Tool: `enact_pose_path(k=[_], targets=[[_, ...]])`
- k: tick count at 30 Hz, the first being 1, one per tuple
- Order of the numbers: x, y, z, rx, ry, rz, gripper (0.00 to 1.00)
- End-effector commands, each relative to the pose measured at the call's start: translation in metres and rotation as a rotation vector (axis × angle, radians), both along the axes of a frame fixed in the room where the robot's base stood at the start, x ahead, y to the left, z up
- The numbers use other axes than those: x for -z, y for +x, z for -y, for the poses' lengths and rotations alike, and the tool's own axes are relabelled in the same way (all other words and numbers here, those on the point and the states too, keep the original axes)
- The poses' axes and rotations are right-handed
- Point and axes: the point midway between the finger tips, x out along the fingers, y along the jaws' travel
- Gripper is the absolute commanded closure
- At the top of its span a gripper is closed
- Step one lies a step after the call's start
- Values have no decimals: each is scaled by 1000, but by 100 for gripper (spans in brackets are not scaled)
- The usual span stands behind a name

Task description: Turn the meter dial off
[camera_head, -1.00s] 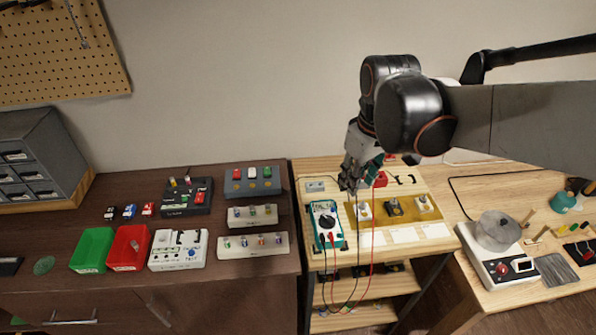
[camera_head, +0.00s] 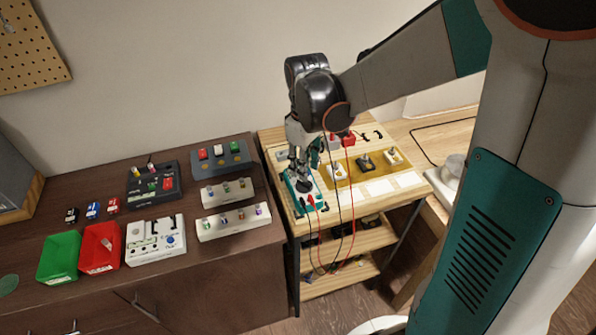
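The teal multimeter (camera_head: 290,197) lies on the light wooden cart at its front left. Its dark round dial (camera_head: 304,186) shows at the lower end of my gripper. My gripper (camera_head: 302,179) points down over the meter, with its fingertips at or just above the dial. The fingers are small and dark here, so I cannot tell whether they are open, shut or touching the dial. The gripper hides part of the meter's face, and the dial's pointer setting cannot be read. Red and black leads (camera_head: 310,201) run from the meter's lower end.
A yellow-brown board (camera_head: 350,170) with several switches lies right of the meter. The leads hang over the cart's front edge.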

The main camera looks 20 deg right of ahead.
Motion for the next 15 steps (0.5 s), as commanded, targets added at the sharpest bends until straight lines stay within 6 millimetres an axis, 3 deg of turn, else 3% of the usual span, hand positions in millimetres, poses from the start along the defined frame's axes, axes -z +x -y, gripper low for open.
enact_pose_path(k=[1, 6, 15], targets=[[13, 0, 0, 0, 0, 0, 70], [39, 0, 0, 0, 0, 0, 70], [55, 0, 0, 1, 0, 0, 70]])
